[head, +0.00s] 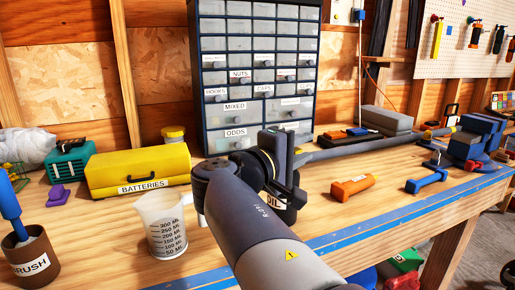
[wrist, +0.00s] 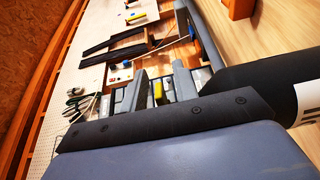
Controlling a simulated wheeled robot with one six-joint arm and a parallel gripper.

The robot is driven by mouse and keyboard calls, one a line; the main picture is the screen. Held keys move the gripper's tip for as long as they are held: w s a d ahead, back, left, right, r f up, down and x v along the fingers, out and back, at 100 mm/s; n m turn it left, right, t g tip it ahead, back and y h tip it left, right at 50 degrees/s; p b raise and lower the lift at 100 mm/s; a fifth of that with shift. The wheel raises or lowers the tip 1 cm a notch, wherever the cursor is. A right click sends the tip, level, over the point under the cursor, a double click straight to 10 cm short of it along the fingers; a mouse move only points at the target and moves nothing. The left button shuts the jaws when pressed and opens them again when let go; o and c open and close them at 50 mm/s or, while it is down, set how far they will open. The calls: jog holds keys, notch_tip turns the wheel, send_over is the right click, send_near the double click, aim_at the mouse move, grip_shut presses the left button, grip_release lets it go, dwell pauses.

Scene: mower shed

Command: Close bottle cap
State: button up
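The dark bottle with a white label reading OIL (head: 273,203) stands on the workbench, mostly hidden behind my forearm and gripper. In the wrist view a dark bottle (wrist: 262,92) with part of a white label lies at the right edge of the picture. I cannot make out its cap in either view. My gripper (head: 303,157) is just above and beside the bottle in the head view.
A clear measuring beaker (head: 163,225) stands left of my arm, near a yellow BATTERIES box (head: 138,170) and a BRUSH cup (head: 30,255). A drawer cabinet (head: 257,75) rises behind. An orange tool (head: 353,187) and a blue clamp (head: 426,180) lie right, with bare bench around them.

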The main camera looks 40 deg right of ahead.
jog(key=s+a, duration=0.1)
jog(key=a, duration=0.9)
jog(key=shift+s+a, duration=0.35)
jog(key=shift+d, duration=0.1)
dwell(0.5)
jog(key=shift+w+d, duration=0.25)
jog(key=shift+d, duration=1.5)
jog(key=shift+w+d, duration=0.3)
jog(key=shift+d, duration=1.45)
jog(key=shift+w+d, duration=0.25)
jog(key=shift+d, duration=1.5)
